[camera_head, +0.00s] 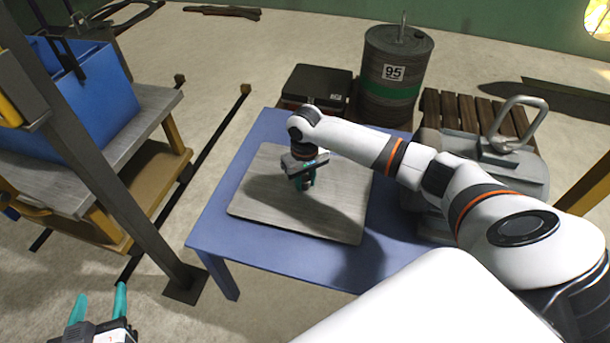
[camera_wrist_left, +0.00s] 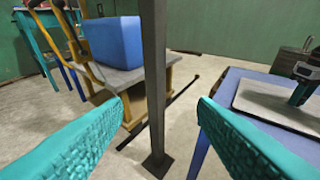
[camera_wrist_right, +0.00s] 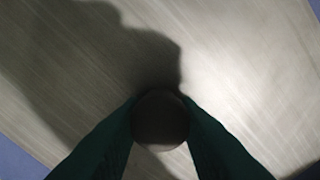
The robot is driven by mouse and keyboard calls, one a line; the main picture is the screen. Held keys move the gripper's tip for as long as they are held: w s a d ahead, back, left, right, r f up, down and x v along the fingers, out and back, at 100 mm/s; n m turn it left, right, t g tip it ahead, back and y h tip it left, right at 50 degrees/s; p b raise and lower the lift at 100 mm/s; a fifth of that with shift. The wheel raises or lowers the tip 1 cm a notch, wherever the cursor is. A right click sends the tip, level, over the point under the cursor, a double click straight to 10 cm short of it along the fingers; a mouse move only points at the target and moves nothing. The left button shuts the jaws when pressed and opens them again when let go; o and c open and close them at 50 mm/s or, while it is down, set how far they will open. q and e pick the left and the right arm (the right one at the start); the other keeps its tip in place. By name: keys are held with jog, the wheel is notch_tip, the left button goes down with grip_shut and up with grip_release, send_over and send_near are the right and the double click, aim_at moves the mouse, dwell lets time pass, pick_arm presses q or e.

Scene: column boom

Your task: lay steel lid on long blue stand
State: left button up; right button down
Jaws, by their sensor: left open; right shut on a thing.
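The steel lid (camera_head: 262,205) is a flat brushed-metal plate, level over the long blue stand (camera_head: 212,228). I cannot tell whether it rests on the top or hangs just above it. My right gripper (camera_head: 305,184) points down at the lid's middle, shut on its round dark knob (camera_wrist_right: 160,120). In the right wrist view the lid (camera_wrist_right: 235,60) fills most of the picture, with blue at the corners. My left gripper (camera_head: 98,306) is open and empty at the lower left, apart from the stand. The left wrist view also shows the lid (camera_wrist_left: 270,105) on the right.
A dark upright post (camera_head: 90,160) stands between my left gripper and a bench with a blue bin (camera_head: 75,95). Behind the stand are a black case (camera_head: 318,85), a drum marked 95 (camera_head: 393,75) and a wooden pallet (camera_head: 480,108). A grey handled container (camera_head: 515,170) stands at the right.

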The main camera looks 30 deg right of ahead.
jog(key=shift+w+f, duration=0.1)
jog(key=shift+f, duration=0.1)
pick_arm(q)
jog(key=shift+w+d+r+t, duration=0.2)
jog(key=shift+r+t, duration=0.2)
jog(key=shift+r, duration=0.15)
jog(key=shift+a+f, duration=0.1)
pick_arm(e)
jog(key=c, duration=1.5)
grip_release()
jog(key=shift+f, duration=0.2)
pick_arm(q)
jog(key=shift+s, duration=0.1)
pick_arm(e)
jog(key=o, duration=0.4)
pick_arm(q)
jog(key=shift+f, duration=0.1)
pick_arm(e)
jog(key=shift+r, duration=0.1)
